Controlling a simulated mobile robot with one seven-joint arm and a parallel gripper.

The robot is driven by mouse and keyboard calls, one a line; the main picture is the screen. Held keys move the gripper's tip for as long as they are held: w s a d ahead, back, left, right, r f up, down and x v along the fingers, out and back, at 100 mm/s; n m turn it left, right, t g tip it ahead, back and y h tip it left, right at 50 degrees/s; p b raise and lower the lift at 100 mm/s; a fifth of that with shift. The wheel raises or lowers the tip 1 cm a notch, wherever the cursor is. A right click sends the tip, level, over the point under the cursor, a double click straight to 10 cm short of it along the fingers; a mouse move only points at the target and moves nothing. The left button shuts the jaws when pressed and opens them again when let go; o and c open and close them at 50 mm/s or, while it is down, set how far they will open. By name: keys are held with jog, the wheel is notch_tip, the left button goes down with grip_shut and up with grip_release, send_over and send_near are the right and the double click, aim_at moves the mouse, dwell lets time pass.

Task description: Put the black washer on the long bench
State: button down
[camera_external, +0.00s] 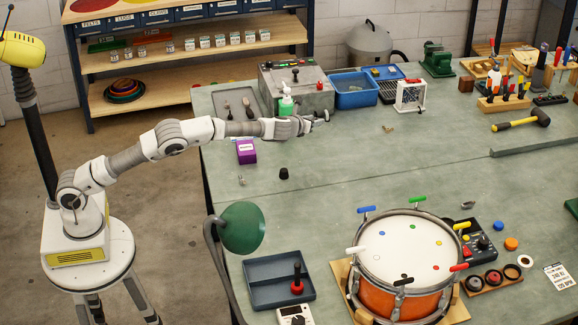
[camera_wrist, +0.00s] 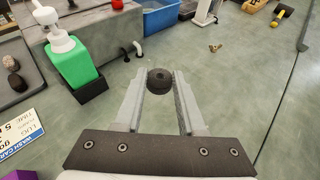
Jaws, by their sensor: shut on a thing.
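My gripper (camera_external: 322,116) reaches over the back left part of the long grey-green bench (camera_external: 330,205). In the wrist view its two pale fingers (camera_wrist: 160,85) are closed on a round black washer (camera_wrist: 160,79) with a small hole in its top, held between the fingertips. The washer is too small to make out clearly in the external view. The bench surface shows beyond and below it; I cannot tell the exact gap between washer and bench.
A green bottle (camera_wrist: 72,58) and a grey box (camera_external: 298,86) stand close by. A blue bin (camera_external: 355,91), a white device (camera_external: 411,95) and a purple box (camera_external: 246,151) are around. A drum (camera_external: 402,265) stands at the front. The bench middle is mostly clear, with a small black cup (camera_external: 283,173).

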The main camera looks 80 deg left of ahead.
jog(key=a+f, duration=0.2)
jog(key=a, duration=0.1)
jog(key=w+a+f, duration=0.1)
jog(key=a, duration=0.2)
jog(key=a+f+b, duration=0.1)
jog(key=a+f, duration=0.1)
jog(key=a, duration=0.1)
jog(key=shift+w+f, duration=0.3)
jog(key=shift+w, duration=0.1)
jog(key=shift+w+a+f, duration=0.25)
jog(key=shift+a+f, duration=0.1)
jog(key=shift+a, duration=0.25)
jog(key=shift+a+f+p, duration=0.3)
jog(key=shift+a, duration=0.3)
jog(key=shift+f+b, duration=0.55)
jog(key=shift+f, duration=1.25)
jog(key=c, duration=0.5)
grip_release()
jog(key=shift+f, duration=0.1)
